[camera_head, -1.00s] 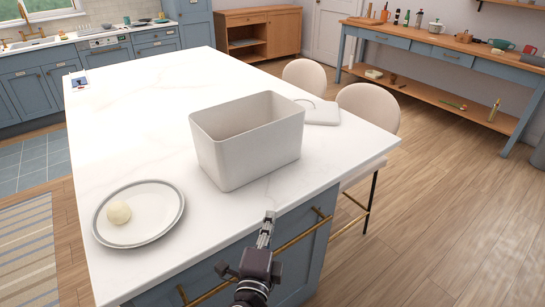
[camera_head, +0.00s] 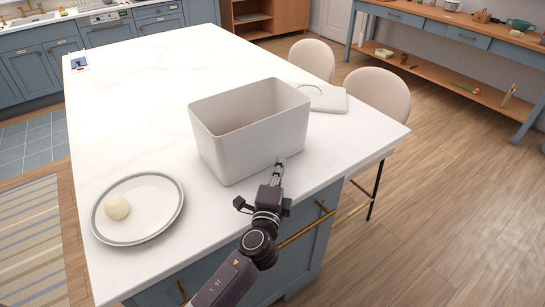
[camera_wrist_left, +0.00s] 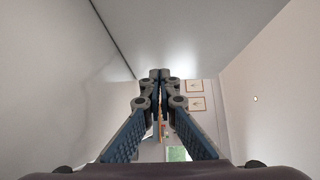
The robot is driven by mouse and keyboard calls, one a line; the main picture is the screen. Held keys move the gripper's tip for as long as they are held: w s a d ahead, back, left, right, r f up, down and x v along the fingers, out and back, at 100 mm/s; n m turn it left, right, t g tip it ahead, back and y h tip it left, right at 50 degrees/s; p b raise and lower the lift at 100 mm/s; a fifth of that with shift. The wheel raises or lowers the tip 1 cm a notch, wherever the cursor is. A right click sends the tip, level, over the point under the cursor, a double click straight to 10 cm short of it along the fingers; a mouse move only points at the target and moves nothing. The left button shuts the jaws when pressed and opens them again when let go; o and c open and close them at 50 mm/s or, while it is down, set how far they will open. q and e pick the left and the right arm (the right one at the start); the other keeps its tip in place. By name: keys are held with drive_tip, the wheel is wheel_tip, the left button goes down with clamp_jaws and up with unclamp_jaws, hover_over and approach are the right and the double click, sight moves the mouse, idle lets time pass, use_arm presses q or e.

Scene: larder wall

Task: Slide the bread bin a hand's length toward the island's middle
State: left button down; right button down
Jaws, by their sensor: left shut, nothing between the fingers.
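The bread bin (camera_head: 245,145) is a white, open-topped box standing upright on the white island top (camera_head: 150,80), near its front edge. A flat white lid (camera_head: 322,98) lies behind it to the right. My left gripper (camera_head: 280,162) is shut and empty, its tips at the lower right of the bin's near wall. I cannot tell whether they touch it. In the left wrist view the closed fingertips (camera_wrist_left: 160,75) show between large pale surfaces; which of these is the bin is unclear. My right gripper is not in view.
A grey-rimmed plate (camera_head: 160,212) with a pale round ball (camera_head: 117,207) sits left of the bin. Two cream chairs (camera_head: 375,92) stand along the island's right side.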

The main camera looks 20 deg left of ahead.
sight(275, 151)
use_arm(q)
drive_tip(key=shift+w+a, duration=0.4)
drive_tip(key=shift+a, duration=0.3)
drive_tip(key=shift+w+a, duration=0.4)
drive_tip(key=shift+a, duration=0.25)
drive_tip(key=w+a, duration=0.2)
drive_tip(key=a, duration=0.1)
drive_tip(key=w+a+b, duration=0.1)
drive_tip(key=w+a, duration=0.4)
drive_tip(key=a, duration=0.1)
drive_tip(key=shift+w+a, duration=0.15)
